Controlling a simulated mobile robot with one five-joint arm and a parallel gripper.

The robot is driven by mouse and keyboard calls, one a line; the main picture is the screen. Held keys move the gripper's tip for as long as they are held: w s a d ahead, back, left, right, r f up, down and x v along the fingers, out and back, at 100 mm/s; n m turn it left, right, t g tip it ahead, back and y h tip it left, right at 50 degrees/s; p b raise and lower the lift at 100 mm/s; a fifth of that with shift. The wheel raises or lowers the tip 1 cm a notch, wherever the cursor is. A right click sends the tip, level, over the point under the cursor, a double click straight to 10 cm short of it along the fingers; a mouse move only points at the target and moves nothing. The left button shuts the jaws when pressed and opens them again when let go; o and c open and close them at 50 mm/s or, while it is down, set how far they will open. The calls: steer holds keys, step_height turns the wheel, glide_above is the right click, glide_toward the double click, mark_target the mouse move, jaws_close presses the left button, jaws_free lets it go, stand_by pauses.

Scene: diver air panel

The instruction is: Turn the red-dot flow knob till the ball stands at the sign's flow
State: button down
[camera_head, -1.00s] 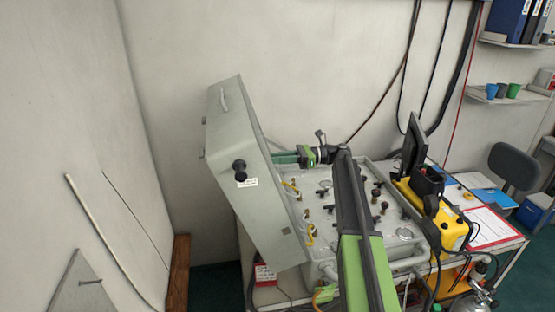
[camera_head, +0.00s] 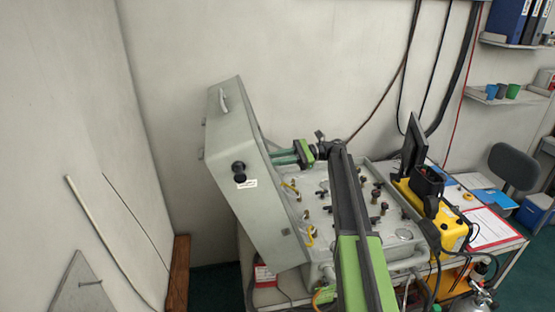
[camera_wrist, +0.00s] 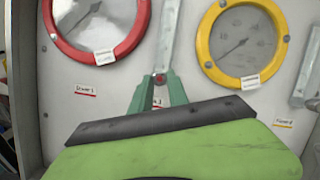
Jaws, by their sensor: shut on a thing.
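The red-dot flow knob (camera_wrist: 160,79) shows as a small dark round end with a red centre, at the foot of a pale upright flow tube (camera_wrist: 170,35) in the wrist view. My gripper (camera_wrist: 158,92) has its green fingers closed on either side of the knob. In the head view my gripper (camera_head: 285,157) reaches left to the inner side of the tilted grey panel case (camera_head: 245,215), where the knob is hidden. I cannot make out the ball in the tube or a readable flow sign.
A red-rimmed gauge (camera_wrist: 146,20) and a yellow-rimmed gauge (camera_wrist: 204,35) flank the tube. The grey console (camera_head: 320,225) below bears several knobs. A yellow case (camera_head: 453,232) stands right, beside a red-edged sheet (camera_head: 492,228). A wall bounds the left.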

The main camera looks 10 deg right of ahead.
steer(key=shift+n, duration=0.4)
steer(key=c, duration=1.3)
jaws_free()
